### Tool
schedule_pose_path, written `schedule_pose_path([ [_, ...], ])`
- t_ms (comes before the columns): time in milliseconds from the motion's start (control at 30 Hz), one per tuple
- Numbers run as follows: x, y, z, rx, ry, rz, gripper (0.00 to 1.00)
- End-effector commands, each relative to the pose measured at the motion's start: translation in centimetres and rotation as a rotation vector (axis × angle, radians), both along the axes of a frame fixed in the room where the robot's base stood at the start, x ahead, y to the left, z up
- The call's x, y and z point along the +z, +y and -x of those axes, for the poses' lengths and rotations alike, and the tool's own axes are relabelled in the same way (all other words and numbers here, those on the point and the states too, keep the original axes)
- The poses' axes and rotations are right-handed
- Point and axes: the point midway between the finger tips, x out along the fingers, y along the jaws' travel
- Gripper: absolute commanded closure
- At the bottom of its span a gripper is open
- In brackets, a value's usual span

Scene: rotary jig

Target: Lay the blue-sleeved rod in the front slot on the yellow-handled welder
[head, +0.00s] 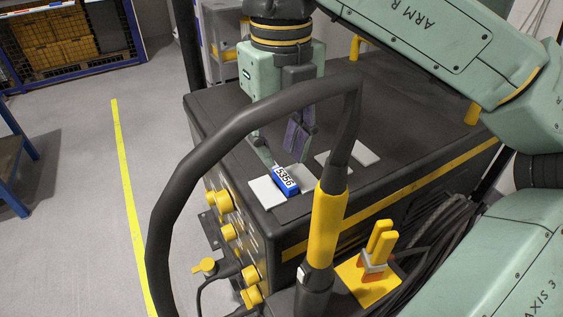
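The welder (395,110) is a dark box with a yellow stripe and yellow knobs on its front. The blue-sleeved rod (287,181) shows as a short blue sleeve with a white label reading 5356. It lies at the welder's front top edge, between a pale pad (266,194) and a second pale pad (303,176). I cannot tell whether it is fully seated. My gripper (283,156) points down just behind the sleeve's far end. Its fingers are apart, and I see nothing held between them. The far end of the rod is hidden near the fingers.
A torch with a yellow grip (325,226) and a thick black hose (165,215) arches across the foreground. More pale pads (362,155) lie farther right. A yellow clamp-like piece (377,252) stands at the lower right. Open floor (80,190) lies left.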

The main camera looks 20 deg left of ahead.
Motion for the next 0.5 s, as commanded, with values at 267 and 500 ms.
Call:
schedule_pose_path([
  [267, 6.1, 0.0, 0.0, -0.004, -0.003, 0.001, 0.66],
  [500, 8.3, 0.0, 0.0, -0.001, -0.001, -0.001, 0.66],
])
